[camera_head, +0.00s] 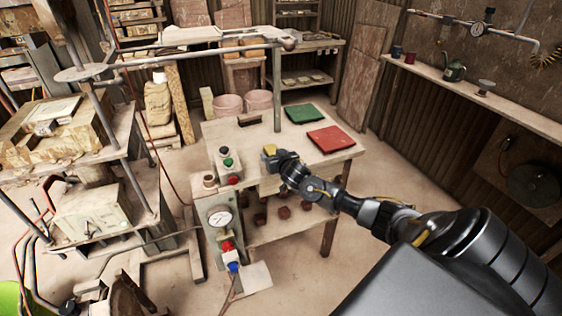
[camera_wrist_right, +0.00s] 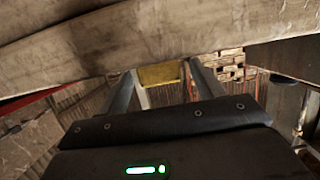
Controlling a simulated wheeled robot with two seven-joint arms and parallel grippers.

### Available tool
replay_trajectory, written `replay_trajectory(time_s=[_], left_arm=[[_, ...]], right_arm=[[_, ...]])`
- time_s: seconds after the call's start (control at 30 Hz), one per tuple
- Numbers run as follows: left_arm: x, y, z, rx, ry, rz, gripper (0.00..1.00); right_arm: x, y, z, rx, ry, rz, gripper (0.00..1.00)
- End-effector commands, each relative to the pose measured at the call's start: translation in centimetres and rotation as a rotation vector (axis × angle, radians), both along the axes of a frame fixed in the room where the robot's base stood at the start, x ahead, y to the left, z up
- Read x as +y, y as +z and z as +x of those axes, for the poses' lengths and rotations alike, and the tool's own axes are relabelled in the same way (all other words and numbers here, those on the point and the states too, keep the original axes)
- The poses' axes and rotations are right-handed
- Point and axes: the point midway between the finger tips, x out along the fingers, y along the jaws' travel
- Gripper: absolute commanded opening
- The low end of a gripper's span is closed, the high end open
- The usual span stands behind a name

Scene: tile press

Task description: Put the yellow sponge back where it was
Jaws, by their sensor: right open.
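The yellow sponge (camera_head: 269,149) is at the front part of the wooden table (camera_head: 268,134), at the tip of my right gripper (camera_head: 274,155). The fingers are apart, and I cannot tell whether either one touches the sponge. My left gripper is not in view.
A green panel (camera_head: 302,113) and a red panel (camera_head: 331,140) lie on the table. A control box (camera_head: 228,160) and a gauge unit (camera_head: 220,218) stand at its left front. The press (camera_head: 90,195) fills the left side. A post (camera_head: 277,92) rises behind.

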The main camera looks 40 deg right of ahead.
Motion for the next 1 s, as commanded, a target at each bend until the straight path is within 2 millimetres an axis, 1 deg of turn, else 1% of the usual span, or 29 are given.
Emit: replay_trajectory(time_s=[0.3,0.5,0.6,0.7,1.0], left_arm=[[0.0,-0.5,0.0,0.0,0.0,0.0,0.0],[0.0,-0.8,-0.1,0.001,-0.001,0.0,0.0],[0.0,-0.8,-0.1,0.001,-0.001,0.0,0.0],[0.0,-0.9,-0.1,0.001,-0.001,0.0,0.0],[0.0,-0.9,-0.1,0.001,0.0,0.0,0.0]], right_arm=[[2.0,1.7,-5.7,0.0,0.003,0.001,0.67],[3.0,2.7,-8.5,0.0,0.001,0.0,0.67],[3.3,3.0,-9.4,0.0,0.001,-0.001,0.67],[3.4,3.2,-9.7,0.0,0.0,0.0,0.67],[3.4,3.3,-9.8,0.0,0.0,0.0,0.67]])
